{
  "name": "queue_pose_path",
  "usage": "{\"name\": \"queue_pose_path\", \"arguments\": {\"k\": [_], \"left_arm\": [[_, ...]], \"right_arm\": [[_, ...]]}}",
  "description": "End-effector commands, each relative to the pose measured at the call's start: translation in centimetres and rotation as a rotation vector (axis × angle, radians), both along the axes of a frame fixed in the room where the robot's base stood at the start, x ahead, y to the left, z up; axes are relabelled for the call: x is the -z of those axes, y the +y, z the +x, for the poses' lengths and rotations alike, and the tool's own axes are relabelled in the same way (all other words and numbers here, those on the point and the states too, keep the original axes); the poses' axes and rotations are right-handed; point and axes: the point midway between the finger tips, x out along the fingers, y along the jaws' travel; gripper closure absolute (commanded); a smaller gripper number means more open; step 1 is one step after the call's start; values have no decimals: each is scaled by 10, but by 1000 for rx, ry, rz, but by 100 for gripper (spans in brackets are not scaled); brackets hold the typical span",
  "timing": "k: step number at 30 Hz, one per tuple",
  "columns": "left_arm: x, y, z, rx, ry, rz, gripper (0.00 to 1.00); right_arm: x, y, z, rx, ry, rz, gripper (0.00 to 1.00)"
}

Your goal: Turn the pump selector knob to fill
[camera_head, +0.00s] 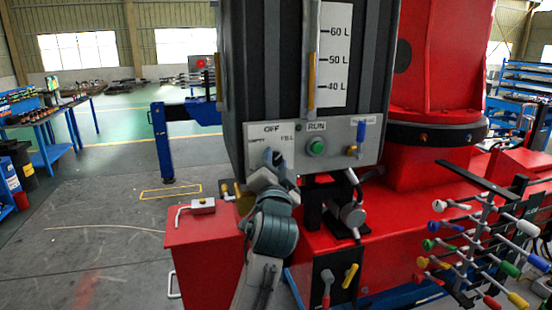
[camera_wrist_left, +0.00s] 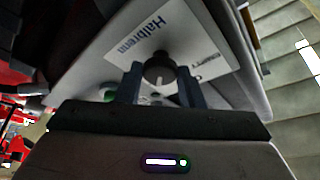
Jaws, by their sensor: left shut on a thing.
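The grey control panel (camera_head: 345,140) is on the front of the dark tank, with OFF, EMPTY and FILL printed at its left side. My left gripper (camera_head: 270,158) is at that label and covers the selector knob in the head view. In the left wrist view, the round black knob (camera_wrist_left: 160,68) sits between the two fingers of my left gripper (camera_wrist_left: 160,88), which is shut on it. A pale mark shows on the knob's lower side in that view. I cannot tell which label it points at. My right gripper is not in view.
A green RUN button (camera_head: 316,147) and a blue-handled valve (camera_head: 360,136) are right of the knob. A red cabinet (camera_head: 205,255) is below left. A rack of coloured levers (camera_head: 470,245) stands at the right. Open floor lies to the left.

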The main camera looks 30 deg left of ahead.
Motion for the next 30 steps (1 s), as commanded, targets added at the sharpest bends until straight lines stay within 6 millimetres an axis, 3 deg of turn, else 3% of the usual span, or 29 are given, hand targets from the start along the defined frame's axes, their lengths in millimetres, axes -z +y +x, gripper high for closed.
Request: {"name": "queue_pose_path", "arguments": {"k": [10, 11, 14, 23, 30], "left_arm": [[0, 0, 0, -2, 3, 4, 88], [0, 0, 0, -2, 3, 4, 62], [0, 0, 0, -1, 2, 3, 45], [1, -1, -1, -1, 1, 2, 45], [14, -17, -26, 2, -1, -5, 45]], "right_arm": [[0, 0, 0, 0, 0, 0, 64], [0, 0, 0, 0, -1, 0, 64], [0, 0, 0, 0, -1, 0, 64], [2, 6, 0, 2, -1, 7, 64], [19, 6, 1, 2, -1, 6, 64]]}}
